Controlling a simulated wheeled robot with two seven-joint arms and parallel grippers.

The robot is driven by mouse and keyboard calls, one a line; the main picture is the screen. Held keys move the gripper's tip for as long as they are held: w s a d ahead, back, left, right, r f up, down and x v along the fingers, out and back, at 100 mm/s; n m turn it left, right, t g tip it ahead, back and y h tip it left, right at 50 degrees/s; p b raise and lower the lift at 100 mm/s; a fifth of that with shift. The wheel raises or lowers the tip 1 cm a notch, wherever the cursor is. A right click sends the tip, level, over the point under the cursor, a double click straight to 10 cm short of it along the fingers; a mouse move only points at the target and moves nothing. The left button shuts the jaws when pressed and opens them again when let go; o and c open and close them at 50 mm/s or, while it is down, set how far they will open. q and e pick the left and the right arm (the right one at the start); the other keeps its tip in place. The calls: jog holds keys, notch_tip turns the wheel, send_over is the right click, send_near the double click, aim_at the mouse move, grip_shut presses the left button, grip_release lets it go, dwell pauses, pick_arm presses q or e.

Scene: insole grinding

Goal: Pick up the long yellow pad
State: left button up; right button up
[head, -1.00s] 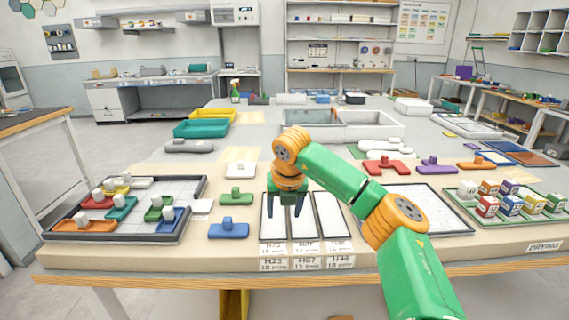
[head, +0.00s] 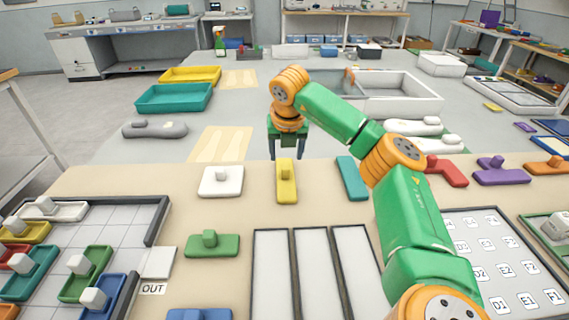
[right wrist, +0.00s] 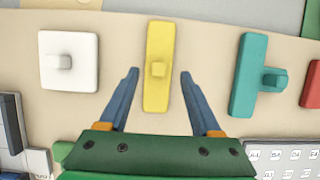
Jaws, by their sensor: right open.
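In the right wrist view the yellow pad (right wrist: 158,68) lies lengthwise between the two open blue-grey fingers of the right gripper (right wrist: 158,72), with a gap on each side. The right gripper holds nothing. My left gripper is in none of the current views.
A white square pad (head: 221,181) lies left of the yellow pad and a teal pad (head: 351,178) lies right. A green pad (head: 212,244) and a tray with three white slots (head: 312,270) are nearer. A teal bin (head: 173,98) stands further back.

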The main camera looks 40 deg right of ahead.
aim_at(286, 168)
jog(key=x, duration=0.3)
jog(key=s+p+x, duration=0.1)
jog(key=x, duration=0.1)
jog(key=shift+w+a+f, duration=0.2)
jog(key=shift+a+f, duration=0.1)
jog(key=shift+f, duration=0.3)
jog(key=shift+s+r, duration=0.1)
grip_shut()
